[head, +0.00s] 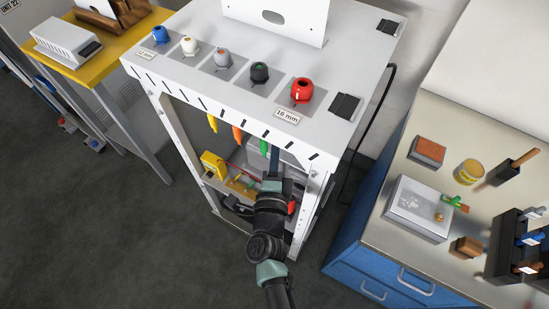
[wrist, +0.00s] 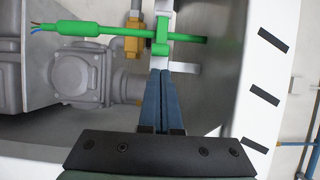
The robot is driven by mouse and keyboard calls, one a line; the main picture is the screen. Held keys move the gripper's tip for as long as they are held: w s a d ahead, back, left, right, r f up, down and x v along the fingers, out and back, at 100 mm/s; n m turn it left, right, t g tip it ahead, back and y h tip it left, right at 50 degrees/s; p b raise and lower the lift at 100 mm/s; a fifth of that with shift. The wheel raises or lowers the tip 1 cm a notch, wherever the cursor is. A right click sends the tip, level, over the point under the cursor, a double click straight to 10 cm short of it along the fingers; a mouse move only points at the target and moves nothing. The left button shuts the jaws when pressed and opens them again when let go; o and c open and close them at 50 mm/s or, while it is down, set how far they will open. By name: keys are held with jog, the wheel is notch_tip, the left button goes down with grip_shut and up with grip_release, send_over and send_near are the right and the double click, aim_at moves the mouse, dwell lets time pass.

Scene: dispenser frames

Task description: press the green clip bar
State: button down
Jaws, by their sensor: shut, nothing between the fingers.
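The green clip (wrist: 160,36) is in the upper middle of the wrist view. A green sleeve (wrist: 80,29) with thin wires runs into it from the left, and a thin green rod comes out on its right. My gripper (wrist: 159,73) has its two blue-grey fingers pressed together and empty, with the tips just below the clip in the picture. I cannot tell whether they touch it. In the head view my gripper (head: 272,153) is under the front edge of the white frame (head: 215,100), and a bit of green (head: 264,148) shows beside it.
Grey pipework with a brass fitting (wrist: 133,34) fills the left of the wrist view. A slotted white post (wrist: 270,80) stands close on the right. Yellow (head: 213,123) and orange (head: 237,132) pieces hang under the frame. A blue cabinet (head: 350,250) stands to the right.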

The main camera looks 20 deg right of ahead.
jog(key=shift+x, duration=1.85)
jog(key=shift+s+a, duration=0.35)
jog(key=shift+a, duration=0.3)
jog(key=shift+a+p, duration=1.05)
jog(key=shift+a, duration=1.9)
jog(key=shift+w, duration=0.15)
